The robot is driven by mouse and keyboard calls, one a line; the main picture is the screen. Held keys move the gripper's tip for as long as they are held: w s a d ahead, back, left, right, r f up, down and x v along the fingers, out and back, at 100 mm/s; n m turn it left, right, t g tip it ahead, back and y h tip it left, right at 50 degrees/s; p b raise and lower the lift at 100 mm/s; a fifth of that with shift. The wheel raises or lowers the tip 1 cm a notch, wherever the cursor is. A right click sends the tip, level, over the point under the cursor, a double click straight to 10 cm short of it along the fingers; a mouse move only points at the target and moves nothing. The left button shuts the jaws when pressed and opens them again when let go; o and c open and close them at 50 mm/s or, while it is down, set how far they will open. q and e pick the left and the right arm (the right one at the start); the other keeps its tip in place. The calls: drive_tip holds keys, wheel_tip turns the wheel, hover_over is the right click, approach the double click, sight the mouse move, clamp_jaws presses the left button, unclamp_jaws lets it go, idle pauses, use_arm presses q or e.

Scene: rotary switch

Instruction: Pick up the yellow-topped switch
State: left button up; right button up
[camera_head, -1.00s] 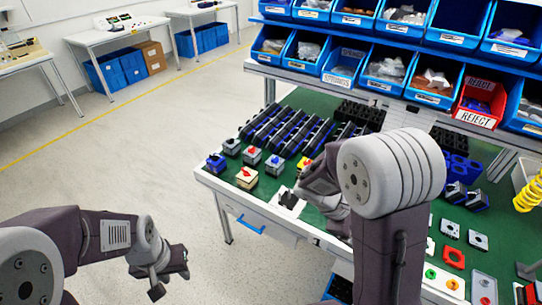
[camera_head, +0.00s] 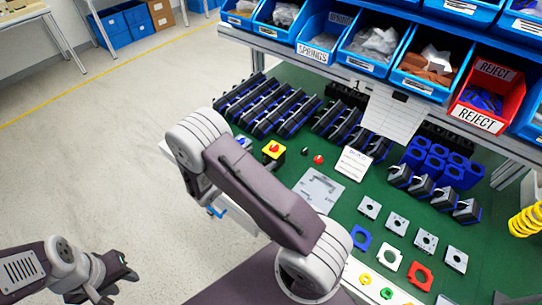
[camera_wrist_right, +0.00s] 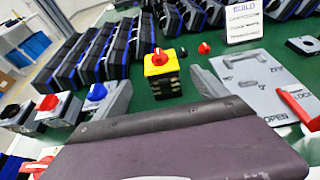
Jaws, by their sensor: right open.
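The yellow-topped switch (camera_head: 273,150) stands upright on the green bench top, with a red knob on its yellow plate and a dark stacked body. It shows near the middle of the right wrist view (camera_wrist_right: 160,68). My right gripper (camera_wrist_right: 161,72) appears in that view as two grey fingers spread left and right, with the switch standing between or just beyond them; contact cannot be told. In the head view my right arm hides this gripper. My left gripper (camera_head: 119,286) is at the lower left, off the bench, with its fingers apart and empty.
Grey switches with red (camera_wrist_right: 48,103) and blue (camera_wrist_right: 97,92) knobs stand left of the yellow one. Racks of black and blue parts (camera_head: 265,105) lie behind. A build card (camera_head: 353,163) and a grey fixture plate (camera_head: 318,190) lie to the right. Blue bins rise at the back.

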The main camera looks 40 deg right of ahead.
sight(271, 151)
drive_tip(key=x, duration=0.4)
drive_tip(key=shift+s+d, duration=0.15)
drive_tip(key=x, duration=0.3)
drive_tip(key=p+x, duration=0.1)
drive_tip(key=x, duration=0.1)
drive_tip(key=shift+d+r, duration=0.15)
drive_tip(key=shift+r, duration=0.2)
drive_tip(key=shift+c, duration=0.6)
drive_tip(key=c, duration=1.6)
use_arm(q)
drive_tip(key=shift+d+r, duration=0.3)
drive_tip(key=shift+r, duration=0.3)
use_arm(e)
drive_tip(key=shift+c, duration=0.2)
